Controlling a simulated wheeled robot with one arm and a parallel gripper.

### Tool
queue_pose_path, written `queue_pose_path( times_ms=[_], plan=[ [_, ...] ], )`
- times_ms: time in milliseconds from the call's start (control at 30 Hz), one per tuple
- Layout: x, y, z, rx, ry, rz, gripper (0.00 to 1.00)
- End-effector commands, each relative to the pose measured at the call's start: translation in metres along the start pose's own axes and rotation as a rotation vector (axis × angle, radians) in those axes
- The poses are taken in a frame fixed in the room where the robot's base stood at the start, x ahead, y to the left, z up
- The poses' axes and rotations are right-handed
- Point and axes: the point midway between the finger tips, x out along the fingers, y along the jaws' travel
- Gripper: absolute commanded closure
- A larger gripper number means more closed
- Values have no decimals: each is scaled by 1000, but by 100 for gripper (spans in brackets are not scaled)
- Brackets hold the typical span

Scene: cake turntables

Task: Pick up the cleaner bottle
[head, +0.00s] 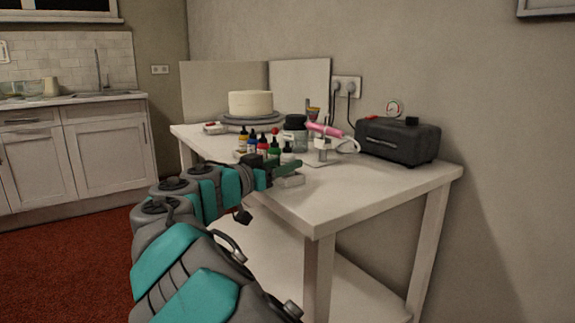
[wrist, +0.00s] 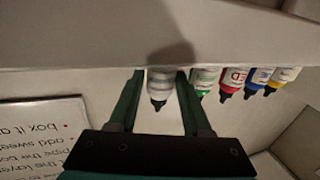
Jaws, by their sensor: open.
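A pale bottle with a black tip (wrist: 158,84), which I take to be the cleaner bottle, stands between my gripper's fingers (wrist: 160,76) in the wrist view. The fingers are open, one on each side of it; I cannot tell whether they touch it. The bottle appears upside down in that view. In the head view the pale bottle (head: 288,157) is at the right end of a row of small bottles, partly hidden by my gripper (head: 284,168) at the table's front edge. Its label is not readable.
Dropper bottles stand close beside it: green (wrist: 204,80), red (wrist: 232,80), blue (wrist: 257,80) and yellow. Behind are a black-lidded jar (head: 296,134), a pink airbrush (head: 324,130) on a stand, and a cake (head: 250,103) on a turntable. A dark compressor (head: 398,141) is at right. The table's (head: 385,188) front right is clear.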

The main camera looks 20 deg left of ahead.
Motion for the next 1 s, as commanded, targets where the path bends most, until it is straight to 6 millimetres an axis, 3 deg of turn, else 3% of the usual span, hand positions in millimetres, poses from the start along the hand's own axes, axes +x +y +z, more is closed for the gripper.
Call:
queue_pose_path(
  times_ms=[300, 567, 867, 1000],
  plan=[
    [41, -1, 2, -2, -3, 1, 51],
    [44, -1, 2, -2, 0, -1, 51],
    [44, -1, 2, -2, -1, 0, 83],
    [44, -1, 2, -2, 0, 0, 84]
  ],
)
